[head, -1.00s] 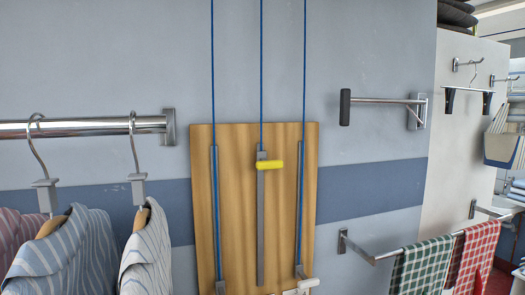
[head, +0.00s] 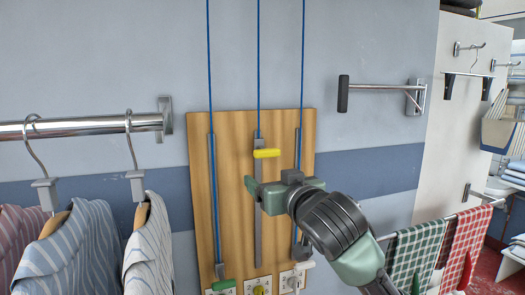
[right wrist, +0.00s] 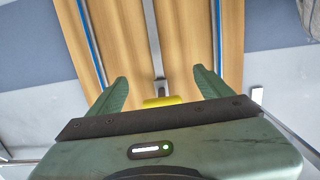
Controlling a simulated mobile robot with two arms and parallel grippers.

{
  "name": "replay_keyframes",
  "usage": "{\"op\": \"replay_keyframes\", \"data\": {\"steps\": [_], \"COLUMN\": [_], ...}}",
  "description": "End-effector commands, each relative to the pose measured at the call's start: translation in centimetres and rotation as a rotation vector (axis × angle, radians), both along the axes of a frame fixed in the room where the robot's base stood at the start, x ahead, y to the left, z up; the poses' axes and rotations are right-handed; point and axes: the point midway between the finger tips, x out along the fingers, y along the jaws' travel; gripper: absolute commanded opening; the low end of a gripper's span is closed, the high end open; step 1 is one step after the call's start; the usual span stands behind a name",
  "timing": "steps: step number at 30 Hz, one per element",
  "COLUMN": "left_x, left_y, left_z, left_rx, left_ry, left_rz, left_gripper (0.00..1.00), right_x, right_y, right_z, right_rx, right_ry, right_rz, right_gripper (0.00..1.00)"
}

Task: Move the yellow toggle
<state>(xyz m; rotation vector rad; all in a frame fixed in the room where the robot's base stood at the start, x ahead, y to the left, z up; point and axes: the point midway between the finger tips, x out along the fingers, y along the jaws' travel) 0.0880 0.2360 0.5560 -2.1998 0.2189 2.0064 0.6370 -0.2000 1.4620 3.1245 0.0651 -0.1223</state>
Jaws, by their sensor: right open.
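The yellow toggle (head: 267,153) is a short bar at the top of the middle grey track (head: 258,225) on the wooden board (head: 230,185). My right gripper (head: 270,186) is in front of the board, a little below the toggle in the head view. In the right wrist view its two fingers (right wrist: 160,84) are spread. The yellow toggle (right wrist: 162,101) shows between them, partly hidden by the gripper body. I see no contact with it. My left gripper is not in view.
A green handle (head: 224,284) and a white handle (head: 303,265) sit low on the side tracks. Striped shirts (head: 75,250) hang from a rail at left. A wall bar (head: 375,87) and a towel rail with checked towels (head: 415,252) are at right.

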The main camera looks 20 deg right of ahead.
Motion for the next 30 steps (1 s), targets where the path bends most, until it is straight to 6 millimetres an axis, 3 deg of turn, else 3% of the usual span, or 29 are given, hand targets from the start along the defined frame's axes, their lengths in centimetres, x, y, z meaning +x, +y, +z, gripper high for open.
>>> {"op": "replay_keyframes", "data": {"steps": [1, 3, 6, 21, 30], "left_x": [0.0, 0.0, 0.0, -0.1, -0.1], "left_y": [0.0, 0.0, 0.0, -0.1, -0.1], "left_z": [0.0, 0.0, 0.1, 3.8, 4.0], "left_rx": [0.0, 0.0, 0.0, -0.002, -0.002], "left_ry": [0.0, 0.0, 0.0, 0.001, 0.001], "left_rz": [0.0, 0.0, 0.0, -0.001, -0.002], "left_gripper": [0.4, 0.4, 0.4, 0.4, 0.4], "right_x": [0.0, 0.0, 0.2, 6.9, 7.8], "right_y": [-0.2, -0.3, -0.4, -0.2, -0.1], "right_z": [2.0, 3.6, 4.7, 5.0, 4.6], "right_rx": [0.002, 0.01, 0.015, 0.016, 0.016], "right_ry": [-0.032, -0.058, -0.076, -0.076, -0.077], "right_rz": [-0.004, -0.006, -0.008, -0.008, -0.007], "right_gripper": [0.8, 0.8, 0.8, 0.8, 0.8]}}
